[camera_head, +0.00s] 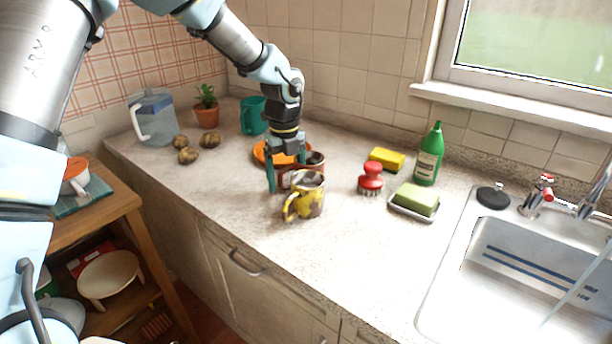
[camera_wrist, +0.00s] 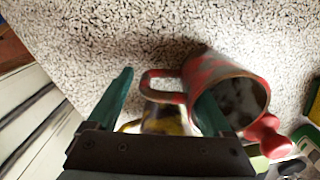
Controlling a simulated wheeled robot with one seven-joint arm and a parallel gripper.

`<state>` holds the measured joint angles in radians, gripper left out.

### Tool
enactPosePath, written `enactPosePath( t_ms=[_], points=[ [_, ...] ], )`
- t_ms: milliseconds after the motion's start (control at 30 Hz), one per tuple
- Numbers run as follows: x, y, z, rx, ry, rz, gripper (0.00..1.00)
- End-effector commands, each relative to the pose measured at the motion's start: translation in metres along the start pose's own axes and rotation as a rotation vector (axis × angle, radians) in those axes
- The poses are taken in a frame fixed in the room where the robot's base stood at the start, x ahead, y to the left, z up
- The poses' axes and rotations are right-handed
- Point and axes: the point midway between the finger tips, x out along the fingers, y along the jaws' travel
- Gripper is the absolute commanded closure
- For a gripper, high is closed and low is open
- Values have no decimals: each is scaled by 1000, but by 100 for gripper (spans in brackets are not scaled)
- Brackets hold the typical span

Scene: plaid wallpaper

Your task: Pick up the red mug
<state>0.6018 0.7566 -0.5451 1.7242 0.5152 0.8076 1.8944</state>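The red mug (camera_wrist: 222,75), mottled red and grey, stands on the speckled counter at the right of the wrist view, with its handle toward the left. In the head view the red mug (camera_head: 316,161) is partly hidden by my gripper and a yellow-brown mug (camera_head: 310,196) in front. My gripper (camera_head: 286,178) points down at the red mug, its teal fingers apart. In the wrist view my gripper (camera_wrist: 168,84) has the handle between its fingers. The right finger overlaps the mug's rim; whether it touches or goes inside, I cannot tell.
A red brush (camera_head: 371,180), yellow sponge (camera_head: 387,159), green bottle (camera_head: 429,155) and soap dish (camera_head: 412,212) are to the right, before the sink (camera_head: 520,270). The front counter is clear.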

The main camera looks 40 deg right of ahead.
Motion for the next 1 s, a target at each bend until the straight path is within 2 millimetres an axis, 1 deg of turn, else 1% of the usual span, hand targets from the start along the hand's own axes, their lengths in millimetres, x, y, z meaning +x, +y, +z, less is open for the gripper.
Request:
enactPosePath(
  t_ms=[33,67,700,733,1000],
  points=[
    [0,0,0,0,0,0,23],
    [0,0,0,0,0,0,26],
    [0,0,0,-1,0,0,98],
    [0,0,0,-1,0,0,100],
    [-1,0,0,-1,-1,0,100]
  ],
)
